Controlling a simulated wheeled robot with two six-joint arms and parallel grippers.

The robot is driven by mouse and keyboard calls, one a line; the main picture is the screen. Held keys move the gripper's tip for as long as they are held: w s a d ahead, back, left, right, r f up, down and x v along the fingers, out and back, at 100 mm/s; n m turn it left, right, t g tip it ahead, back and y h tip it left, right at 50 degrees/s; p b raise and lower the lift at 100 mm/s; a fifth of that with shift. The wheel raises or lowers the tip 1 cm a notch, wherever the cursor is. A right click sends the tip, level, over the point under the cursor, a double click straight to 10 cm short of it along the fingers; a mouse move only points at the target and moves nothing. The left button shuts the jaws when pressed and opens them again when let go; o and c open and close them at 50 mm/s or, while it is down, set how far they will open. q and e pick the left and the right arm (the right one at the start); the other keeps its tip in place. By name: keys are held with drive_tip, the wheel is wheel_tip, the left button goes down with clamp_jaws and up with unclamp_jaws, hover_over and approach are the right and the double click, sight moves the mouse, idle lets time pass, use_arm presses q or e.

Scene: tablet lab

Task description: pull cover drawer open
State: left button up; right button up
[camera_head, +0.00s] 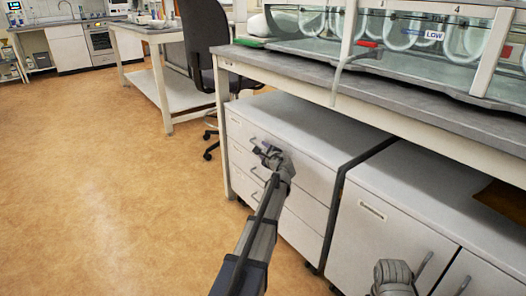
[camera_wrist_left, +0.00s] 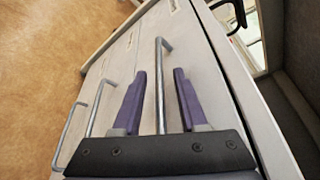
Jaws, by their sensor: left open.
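A white drawer unit stands under the bench, with its top drawer (camera_head: 310,178) flush with the front. My left gripper (camera_head: 268,151) is at the top drawer's front in the head view. In the left wrist view, my left gripper (camera_wrist_left: 160,73) is open, with purple fingers on either side of the bar handle (camera_wrist_left: 160,95) of the drawer nearest the unit's top edge. Whether a finger touches the bar I cannot tell. Two more bar handles (camera_wrist_left: 101,108) show to its left on the lower drawers. My right gripper is not seen; only a grey part of my arm shows at the lower right.
The bench (camera_head: 390,98) overhangs the drawer unit and carries a glass tank (camera_head: 410,45). A white cabinet (camera_head: 385,215) stands right of the drawers. A black chair (camera_head: 206,45) is behind the unit. The tan floor (camera_head: 120,200) left of the drawers is clear.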

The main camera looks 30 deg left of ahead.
use_arm(q)
clamp_jaws()
idle(1.3)
